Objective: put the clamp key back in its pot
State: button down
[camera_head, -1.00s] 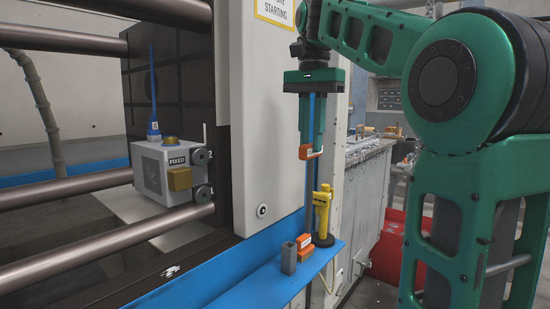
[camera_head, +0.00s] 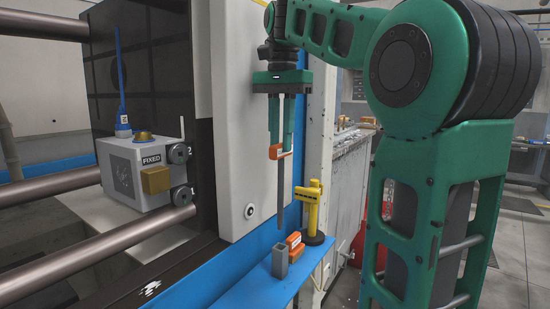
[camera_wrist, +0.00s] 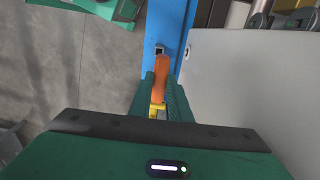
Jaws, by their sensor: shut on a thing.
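My gripper (camera_head: 278,146) is shut on the clamp key's orange handle (camera_head: 277,153). The key's grey shaft (camera_head: 280,208) hangs straight down, its lower end apart from and above the pot in the head view. The pot, a small square grey tube (camera_head: 280,264), stands on the blue shelf (camera_head: 266,293). In the wrist view the orange handle (camera_wrist: 161,78) lies between my fingers, and a small grey square opening, apparently the pot (camera_wrist: 160,49), shows just beyond it on the blue shelf. The shaft is hidden there.
A yellow tool (camera_head: 313,212) stands on a dark base right of the pot. An orange block (camera_head: 295,243) lies close behind the pot. A white machine panel (camera_head: 236,110) rises behind my gripper. A grey block marked FIXED (camera_head: 145,172) sits at left.

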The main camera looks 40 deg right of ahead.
jog(key=shift+f, duration=2.2)
jog(key=shift+r, duration=0.1)
jog(key=shift+f, duration=4.45)
jog(key=c, duration=1.6)
grip_release()
jog(key=shift+o, duration=0.2)
jog(key=shift+r, duration=5.35)
